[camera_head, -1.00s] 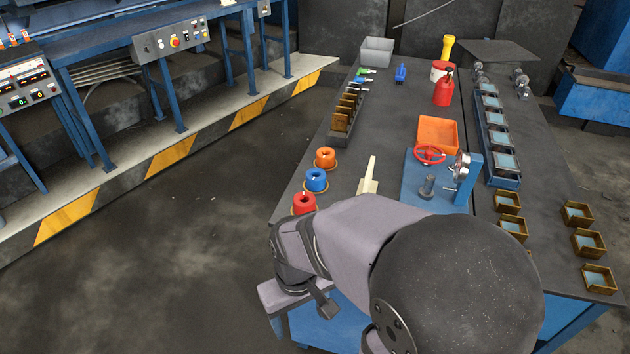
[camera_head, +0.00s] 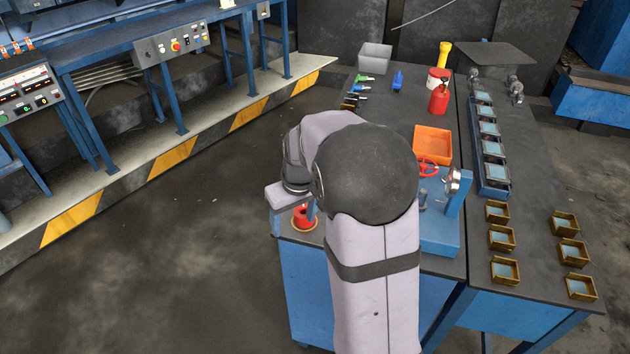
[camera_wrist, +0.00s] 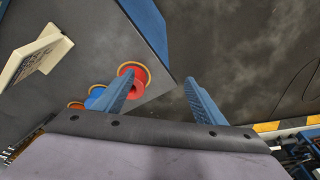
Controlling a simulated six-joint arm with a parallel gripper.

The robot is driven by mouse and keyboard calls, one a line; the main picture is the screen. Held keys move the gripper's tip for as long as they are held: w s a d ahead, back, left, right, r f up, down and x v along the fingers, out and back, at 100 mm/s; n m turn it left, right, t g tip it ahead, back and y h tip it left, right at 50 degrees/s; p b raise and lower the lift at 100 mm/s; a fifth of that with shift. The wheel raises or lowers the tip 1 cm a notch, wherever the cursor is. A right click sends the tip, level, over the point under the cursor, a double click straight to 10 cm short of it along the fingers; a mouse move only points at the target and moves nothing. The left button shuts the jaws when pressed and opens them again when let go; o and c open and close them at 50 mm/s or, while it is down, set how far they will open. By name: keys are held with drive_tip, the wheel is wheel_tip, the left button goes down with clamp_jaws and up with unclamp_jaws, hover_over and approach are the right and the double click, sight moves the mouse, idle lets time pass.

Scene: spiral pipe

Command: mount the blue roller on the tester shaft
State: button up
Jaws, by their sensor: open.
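The blue roller (camera_wrist: 96,97) shows in the wrist view, partly covered by my left finger, between the red roller (camera_wrist: 134,76) and the orange roller (camera_wrist: 76,105). In the head view my arm hides the blue and orange rollers; the red roller (camera_head: 302,217) shows at the table's left edge. My gripper (camera_wrist: 159,78) is open and empty. Its left finger overlaps the red and blue rollers in the wrist view, and its right finger is over the floor beyond the table edge. The blue tester (camera_head: 440,234) stands right of my arm, with its grey shaft (camera_head: 423,199) partly visible.
A red handwheel (camera_head: 428,168) and a gauge (camera_head: 453,180) are at the tester. An orange tray (camera_head: 433,145) lies behind it. A cream object (camera_wrist: 36,56) lies on the table in the wrist view. Small brass boxes (camera_head: 502,238) stand to the right.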

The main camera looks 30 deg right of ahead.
drive_tip(key=shift+n+t, duration=0.5)
drive_tip(key=shift+n, duration=0.3)
drive_tip(key=w+d+r+p, duration=0.1)
drive_tip(key=w+d, duration=0.2)
drive_tip(key=d, duration=0.1)
drive_tip(key=w+d+r+p, duration=0.1)
drive_tip(key=w+d+p, duration=0.1)
drive_tip(key=w+d, duration=0.1)
drive_tip(key=w+d+r+p, duration=0.1)
drive_tip(key=w+d, duration=0.2)
drive_tip(key=d, duration=0.2)
drive_tip(key=shift+w+p, duration=0.35)
drive_tip(key=shift+p, duration=0.05)
drive_tip(key=shift+p+x, duration=1.85)
drive_tip(key=shift+x, duration=1.85)
drive_tip(key=shift+s, duration=0.1)
drive_tip(key=c, duration=1.3)
